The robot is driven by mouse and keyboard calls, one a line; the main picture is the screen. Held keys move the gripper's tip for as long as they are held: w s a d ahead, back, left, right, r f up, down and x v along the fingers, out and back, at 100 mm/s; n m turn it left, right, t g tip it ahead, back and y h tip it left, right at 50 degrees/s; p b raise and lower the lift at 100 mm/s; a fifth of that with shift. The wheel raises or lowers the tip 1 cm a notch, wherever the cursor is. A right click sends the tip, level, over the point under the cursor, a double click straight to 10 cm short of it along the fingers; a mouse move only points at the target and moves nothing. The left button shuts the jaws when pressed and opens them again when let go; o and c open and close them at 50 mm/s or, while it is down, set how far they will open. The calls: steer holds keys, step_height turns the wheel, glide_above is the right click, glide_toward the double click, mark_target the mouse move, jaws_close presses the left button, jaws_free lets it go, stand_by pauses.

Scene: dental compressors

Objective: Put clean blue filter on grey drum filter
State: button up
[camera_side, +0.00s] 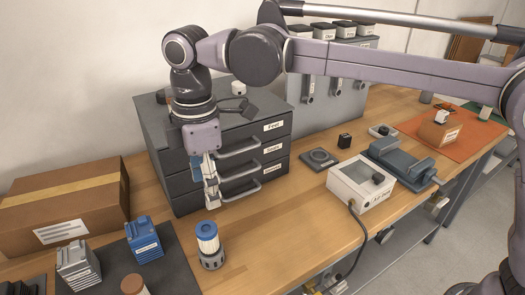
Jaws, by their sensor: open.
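A white pleated filter with a blue top (207,236) stands upright in a dark slotted base (211,262) on the wooden bench. My gripper (212,198) points down a little above and behind it in the side view. Its fingers are open, and no object shows between them. A grey ribbed unit (78,266) and a blue ribbed unit (143,240) stand on a dark mat at the lower left. A brown-topped round part (134,285) is cut off by the bottom edge. I cannot tell which of these is the grey drum filter.
A dark drawer cabinet (165,160) stands close behind my gripper, its handles sticking out. A cardboard box (65,205) is at left. Bare bench lies between filter and switch box.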

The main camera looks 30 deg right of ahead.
steer(key=s+d+m+t+y, duration=0.2)
steer(key=d+m, duration=0.6)
steer(key=d, duration=1.2)
steer(key=s+d+f+m+t+h, duration=0.1)
steer(key=s+d+f+m+t, duration=0.1)
steer(key=s+d+f+m, duration=0.2)
steer(key=s+d+f+m+t+h, duration=0.1)
steer(key=s+d+f+m+t, duration=0.2)
steer(key=d, duration=0.7)
steer(key=s+f+m, duration=0.1)
steer(key=s+m, duration=0.1)
steer(key=shift+s, duration=0.4)
